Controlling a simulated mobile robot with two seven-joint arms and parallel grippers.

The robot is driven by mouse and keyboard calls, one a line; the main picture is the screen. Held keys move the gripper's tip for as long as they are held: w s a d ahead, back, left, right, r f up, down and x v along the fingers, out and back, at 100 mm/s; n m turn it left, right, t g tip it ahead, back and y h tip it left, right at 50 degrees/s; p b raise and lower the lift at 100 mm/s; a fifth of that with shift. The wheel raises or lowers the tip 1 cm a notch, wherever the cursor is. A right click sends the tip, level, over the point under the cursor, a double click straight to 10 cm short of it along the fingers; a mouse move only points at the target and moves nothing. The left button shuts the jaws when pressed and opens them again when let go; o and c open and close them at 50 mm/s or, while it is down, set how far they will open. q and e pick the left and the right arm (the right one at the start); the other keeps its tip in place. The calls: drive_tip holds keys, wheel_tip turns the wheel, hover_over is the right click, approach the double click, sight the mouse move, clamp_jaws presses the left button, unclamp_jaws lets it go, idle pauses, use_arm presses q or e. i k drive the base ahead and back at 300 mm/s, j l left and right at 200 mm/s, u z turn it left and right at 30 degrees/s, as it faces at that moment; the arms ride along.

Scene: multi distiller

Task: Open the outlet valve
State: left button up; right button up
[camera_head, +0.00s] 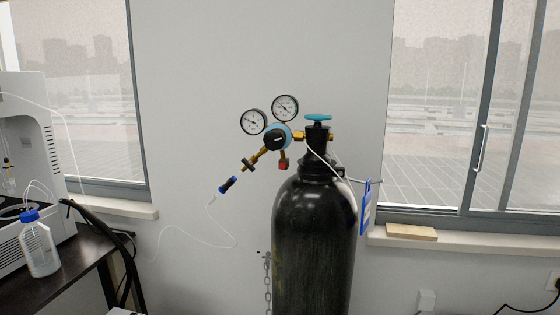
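A tall black gas cylinder (313,235) stands upright in front of the wall. A teal handwheel (318,117) sits on its top valve. A brass regulator joins it on the left, with a black knob on a blue body (277,137) and two round white gauges, one left (253,122) and one upper (285,108). A brass outlet line slopes down and left from the regulator, with a small dark valve handle (248,165) on it. A blue-and-black connector (228,184) ends the line. Neither of my grippers shows in the head view.
A dark table (60,275) at the left holds a white instrument (30,150) and a blue-capped bottle (38,245). A thin white tube hangs from the connector. A chain (267,285) hangs left of the cylinder. A blue tag (366,207) hangs at its right.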

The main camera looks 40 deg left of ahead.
sight(247, 163)
drive_tip(key=i+l+u, duration=0.15)
drive_tip(key=u, duration=0.3)
drive_tip(key=i+l+u, duration=0.1)
drive_tip(key=l+u, duration=0.15)
drive_tip(key=u, duration=0.2)
